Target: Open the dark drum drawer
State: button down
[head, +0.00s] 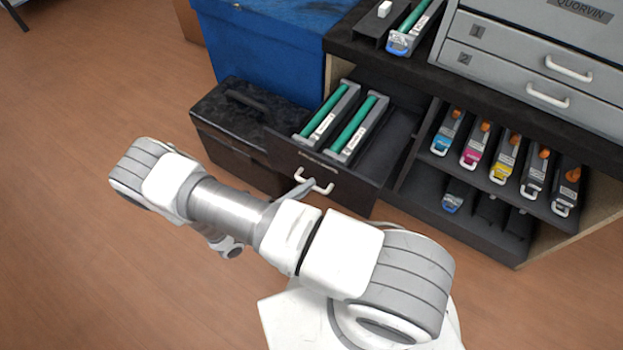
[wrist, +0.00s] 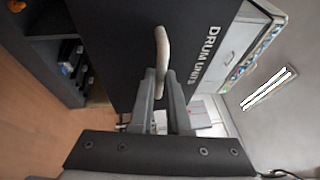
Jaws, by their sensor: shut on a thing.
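The dark drum drawer (head: 350,192) stands pulled out from the low cabinet, and its inside shows. Two drum units with green rollers (head: 352,128) lie in it. Its white bar handle (head: 325,186) is on the front face. In the wrist view the dark front (wrist: 125,40) carries the words DRUM UNITS, and the handle (wrist: 162,47) runs between my fingertips. My gripper (wrist: 162,80) is shut on the handle. In the head view my arm crosses in front of the drawer, and only a fingertip shows near the handle.
A black box (head: 235,112) stands close to the drawer's left side, with a blue bin (head: 262,50) behind. Right of the drawer, a shelf (head: 480,170) holds several colored toner cartridges. A grey printer (head: 535,50) sits on top. The wooden floor at left is clear.

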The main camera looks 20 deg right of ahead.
jog(key=shift+s+a, duration=0.85)
jog(key=shift+a, duration=0.35)
jog(key=shift+s+a, duration=0.85)
jog(key=shift+a, duration=0.3)
jog(key=c, duration=0.9)
grip_release()
jog(key=v, duration=1.7)
jog(key=shift+a, duration=0.2)
